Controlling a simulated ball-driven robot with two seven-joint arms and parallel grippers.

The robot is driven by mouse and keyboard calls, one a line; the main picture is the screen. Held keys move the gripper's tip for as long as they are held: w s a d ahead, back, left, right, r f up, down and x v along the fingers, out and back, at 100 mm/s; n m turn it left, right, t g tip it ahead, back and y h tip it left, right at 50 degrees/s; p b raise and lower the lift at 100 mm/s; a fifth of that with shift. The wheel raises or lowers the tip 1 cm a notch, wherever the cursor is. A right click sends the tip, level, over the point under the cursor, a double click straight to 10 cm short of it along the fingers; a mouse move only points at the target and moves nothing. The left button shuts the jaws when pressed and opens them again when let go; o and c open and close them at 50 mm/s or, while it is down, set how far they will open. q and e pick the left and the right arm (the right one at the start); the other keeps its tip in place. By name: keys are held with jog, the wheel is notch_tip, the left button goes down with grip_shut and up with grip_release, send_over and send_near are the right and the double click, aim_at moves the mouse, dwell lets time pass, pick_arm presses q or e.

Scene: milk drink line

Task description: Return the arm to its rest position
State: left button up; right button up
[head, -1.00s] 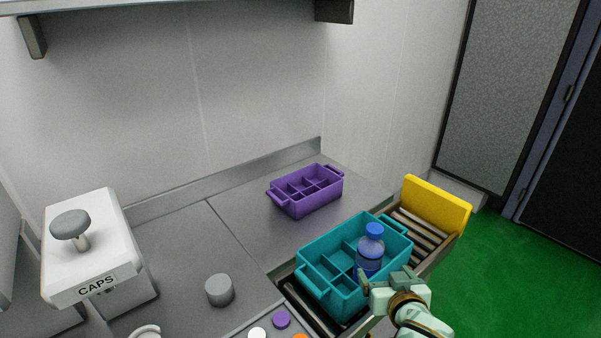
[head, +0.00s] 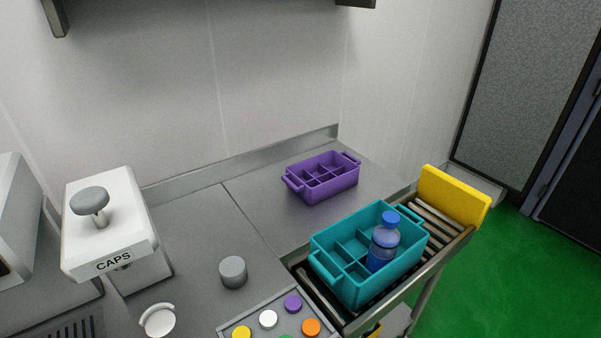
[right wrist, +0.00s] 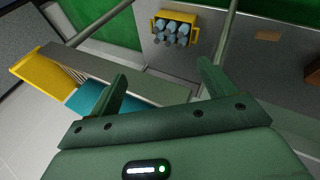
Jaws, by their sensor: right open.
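My right gripper (right wrist: 160,88) shows in the right wrist view with its two fingers spread apart and nothing between them. It is not in the head view now. My left gripper is in neither view. A bottle with a blue cap (head: 384,245) stands in a compartment of the teal crate (head: 340,280), on the right side of that crate. The teal crate sits on the roller conveyor (head: 440,243). Part of the teal crate (right wrist: 88,97) also shows in the right wrist view, beyond the left finger.
A purple crate (head: 322,186) stands empty on the counter. The caps dispenser (head: 112,225), a grey cylinder (head: 233,272) and a tray of coloured caps (head: 262,306) are nearer. A yellow end stop (head: 453,198) closes the conveyor. A yellow crate of bottles (right wrist: 194,30) stands below.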

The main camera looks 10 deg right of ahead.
jog(key=s+a+f+m+g+y+b, duration=0.1)
jog(key=s+f, duration=0.2)
jog(key=f, duration=0.7)
jog(key=s+a+f+g+y, duration=0.1)
jog(key=s+a+f, duration=0.15)
jog(key=f, duration=0.65)
jog(key=s+d+f+m+g+y+b, duration=0.1)
jog(key=s+f+m+g+b, duration=0.1)
jog(key=s+f, duration=1.2)
jog(key=s, duration=0.3)
jog(key=shift+s+f+g, duration=0.25)
jog(key=shift+s+g, duration=0.05)
jog(key=shift+g, duration=0.1)
